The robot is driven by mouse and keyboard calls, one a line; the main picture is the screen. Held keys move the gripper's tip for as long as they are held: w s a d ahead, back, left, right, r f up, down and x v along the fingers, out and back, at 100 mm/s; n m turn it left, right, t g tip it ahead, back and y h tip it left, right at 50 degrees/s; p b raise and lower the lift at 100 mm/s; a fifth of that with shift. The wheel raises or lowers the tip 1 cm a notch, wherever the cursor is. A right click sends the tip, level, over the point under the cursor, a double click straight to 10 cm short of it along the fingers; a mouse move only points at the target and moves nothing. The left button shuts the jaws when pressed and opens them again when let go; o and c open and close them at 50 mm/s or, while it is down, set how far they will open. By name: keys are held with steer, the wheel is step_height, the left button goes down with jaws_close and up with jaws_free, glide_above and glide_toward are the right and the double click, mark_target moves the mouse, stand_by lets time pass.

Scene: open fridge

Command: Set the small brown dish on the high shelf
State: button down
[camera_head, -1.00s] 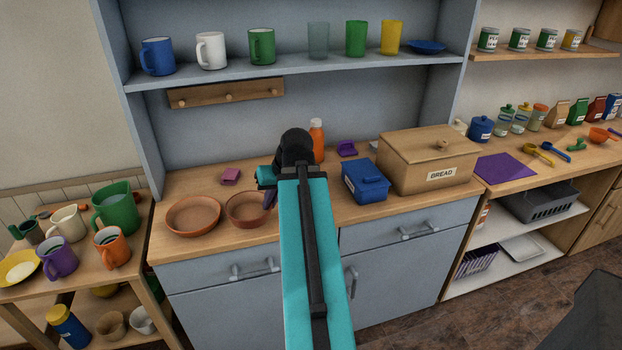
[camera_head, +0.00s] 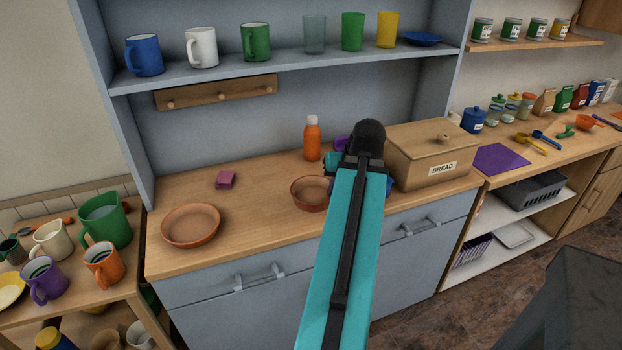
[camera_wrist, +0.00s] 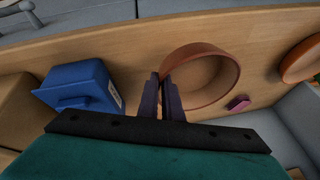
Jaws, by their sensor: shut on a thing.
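The small brown dish (camera_head: 308,194) is at the middle of the counter in the head view, upright. It shows larger in the wrist view (camera_wrist: 208,78). My gripper (camera_wrist: 163,84) is shut on the dish's rim, with one dark finger on each side of the wall. In the head view my arm hides the fingers and the dish's right edge. I cannot tell how far the dish is above the counter. The high shelf (camera_head: 288,63) is above the counter. It holds a row of mugs and cups, with a blue dish (camera_head: 423,39) at its right end.
A larger brown dish (camera_head: 191,225) and a pink block (camera_head: 225,180) are to the left on the counter. An orange bottle (camera_head: 312,139) stands behind the small dish. The bread box (camera_head: 430,165) and a blue container (camera_wrist: 82,86) are to the right. A peg rail (camera_head: 216,92) hangs below the shelf.

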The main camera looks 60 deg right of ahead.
steer(key=shift+w+d+r+p, duration=0.15)
steer(key=shift+d+r+p, duration=0.05)
steer(key=shift+p, duration=0.55)
steer(key=shift+w+d+p, duration=0.15)
steer(key=shift+d+p, duration=0.05)
steer(key=shift+p, duration=0.6)
steer(key=p, duration=0.2)
steer(key=shift+w+d+p, duration=0.2)
steer(key=shift+d+p, duration=0.15)
steer(key=p, duration=0.3)
steer(key=shift+w+d+f, duration=0.1)
steer(key=shift+w+d, duration=0.15)
steer(key=shift+d, duration=0.1)
steer(key=w+d+p, duration=0.1)
steer(key=w+d, duration=0.1)
steer(key=d, duration=0.1)
steer(key=w+d+f+p, duration=0.1)
steer(key=w+d+p, duration=0.1)
steer(key=w+d, duration=0.1)
steer(key=w+d+p, duration=0.2)
steer(key=d, duration=0.3)
steer(key=shift+w+f, duration=0.3)
steer(key=shift+f, duration=0.15)
steer(key=shift+f+p, duration=0.95)
steer(key=shift+f, duration=0.7)
